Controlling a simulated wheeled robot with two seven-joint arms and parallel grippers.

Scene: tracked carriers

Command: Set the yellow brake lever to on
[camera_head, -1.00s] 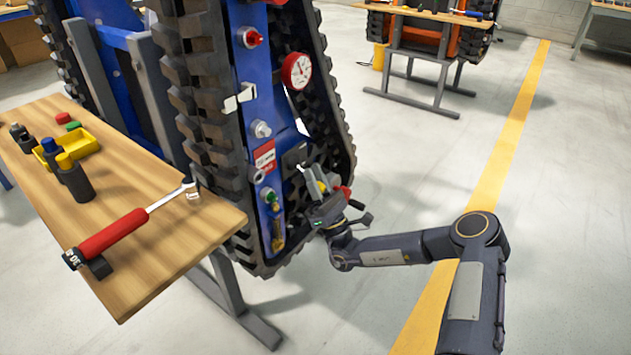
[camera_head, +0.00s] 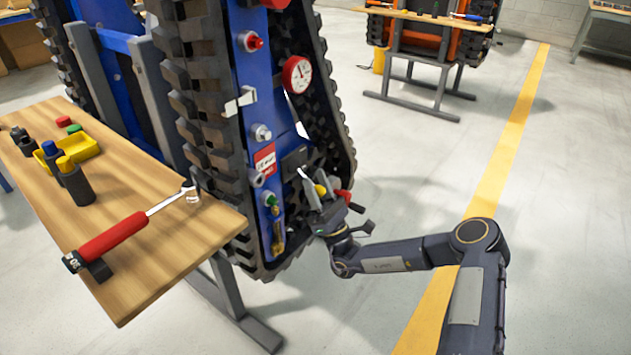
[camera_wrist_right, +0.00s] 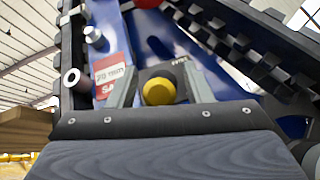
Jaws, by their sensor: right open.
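The yellow knob (camera_head: 321,190) of the brake lever is on the lower end of the blue tracked carrier (camera_head: 222,60), partly hidden by my right gripper. In the right wrist view the knob (camera_wrist_right: 158,91) is round and faces the camera, in front of a dark plate. My right gripper (camera_head: 316,192) is open. Its two fingers (camera_wrist_right: 160,88) show on either side of the knob, with gaps between. I cannot tell how deep the knob sits between them, nor the lever's on or off position. My left gripper is not in view.
A red knob (camera_head: 344,195) is close beside the right gripper. A gauge (camera_head: 297,74), a green knob (camera_head: 271,199) and a red and white label (camera_head: 265,160) are on the carrier. A wooden bench (camera_head: 150,250) with a torque wrench (camera_head: 112,235) stands left.

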